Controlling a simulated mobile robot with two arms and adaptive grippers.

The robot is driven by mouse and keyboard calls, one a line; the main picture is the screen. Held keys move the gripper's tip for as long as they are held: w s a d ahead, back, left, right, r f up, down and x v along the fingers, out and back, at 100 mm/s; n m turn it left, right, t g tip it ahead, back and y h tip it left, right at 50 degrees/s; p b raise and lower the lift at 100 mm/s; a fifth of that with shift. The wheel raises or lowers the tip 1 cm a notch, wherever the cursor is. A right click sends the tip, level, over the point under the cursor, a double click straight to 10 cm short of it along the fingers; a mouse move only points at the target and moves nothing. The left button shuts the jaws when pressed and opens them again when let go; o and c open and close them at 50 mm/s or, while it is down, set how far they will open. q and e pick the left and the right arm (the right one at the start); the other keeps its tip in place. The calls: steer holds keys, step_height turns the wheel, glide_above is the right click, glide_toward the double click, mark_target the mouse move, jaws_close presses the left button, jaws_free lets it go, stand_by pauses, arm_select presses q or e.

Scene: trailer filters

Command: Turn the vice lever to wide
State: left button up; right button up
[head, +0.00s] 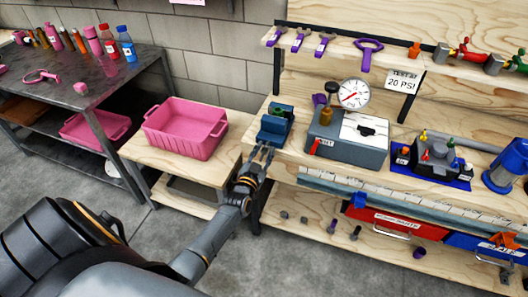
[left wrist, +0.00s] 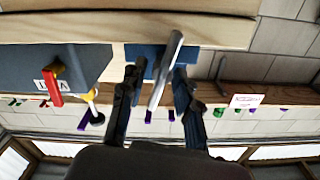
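The blue vice (head: 275,125) sits at the left front corner of the wooden workbench. Its grey bar-like lever (left wrist: 172,55) shows in the left wrist view, in front of the blue vice body (left wrist: 150,52). My left gripper (head: 263,153) is just in front of the vice. In the left wrist view its two fingers (left wrist: 158,75) are spread, one on each side of the lever, with gaps visible. Whether a fingertip touches the lever, I cannot tell. In the head view the lever is hard to make out near the fingers. My right gripper is in neither view.
A grey test box (head: 345,140) with a gauge (head: 354,93) stands right of the vice. A pink bin (head: 186,128) sits on a lower wooden table to the left. A dark metal table (head: 85,85) with bottles is farther left. Grey floor lies in front.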

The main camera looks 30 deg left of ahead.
arm_select(q)
jaws_close()
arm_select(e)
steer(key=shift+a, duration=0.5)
